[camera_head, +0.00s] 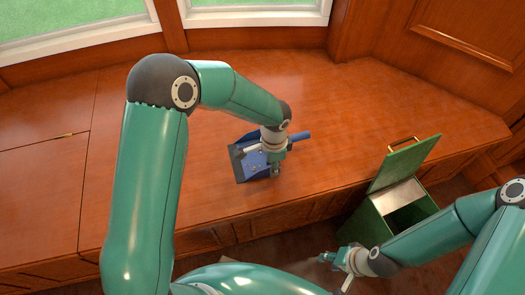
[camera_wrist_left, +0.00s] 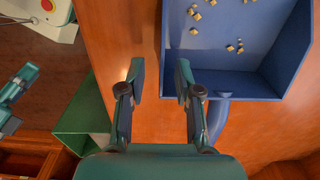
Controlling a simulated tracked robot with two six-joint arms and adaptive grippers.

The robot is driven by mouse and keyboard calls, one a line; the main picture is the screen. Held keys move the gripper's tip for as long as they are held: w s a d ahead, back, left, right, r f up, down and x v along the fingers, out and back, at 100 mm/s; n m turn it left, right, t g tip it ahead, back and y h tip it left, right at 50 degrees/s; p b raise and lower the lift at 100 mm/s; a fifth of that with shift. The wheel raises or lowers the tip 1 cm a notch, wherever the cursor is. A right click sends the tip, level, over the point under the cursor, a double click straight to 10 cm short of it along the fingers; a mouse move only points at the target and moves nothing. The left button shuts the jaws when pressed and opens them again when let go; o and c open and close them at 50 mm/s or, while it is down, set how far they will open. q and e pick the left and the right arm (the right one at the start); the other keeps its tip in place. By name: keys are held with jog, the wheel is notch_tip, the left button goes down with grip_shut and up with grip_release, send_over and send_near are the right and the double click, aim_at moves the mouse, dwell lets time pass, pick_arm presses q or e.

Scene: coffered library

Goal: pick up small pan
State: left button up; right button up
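The small pan is a blue dustpan (camera_head: 241,171) lying on the wooden window bench, with its handle (camera_head: 300,136) toward the right. It also shows in the left wrist view (camera_wrist_left: 255,55), with several small tan crumbs in it. My left gripper (camera_head: 277,168) is over the pan and hides part of it. In the left wrist view its fingers (camera_wrist_left: 158,80) are apart and empty. The right-hand finger overlaps the pan's edge, close to the handle (camera_wrist_left: 218,120); contact cannot be told. My right gripper (camera_head: 337,270) is low in front of the bench, its fingers apart and empty.
A green bin (camera_head: 368,226) with its lid (camera_head: 405,163) raised stands in front of the bench at the right. It shows in the left wrist view too (camera_wrist_left: 85,115). The bench top (camera_head: 360,105) around the pan is clear.

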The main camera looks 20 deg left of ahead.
pick_arm(q)
notch_tip(320, 180, down, 3)
jog(key=shift+f, duration=0.1)
grip_shut()
jog(key=shift+r, duration=0.2)
notch_tip(320, 180, up, 20)
jog(key=p, duration=0.3)
dwell(0.5)
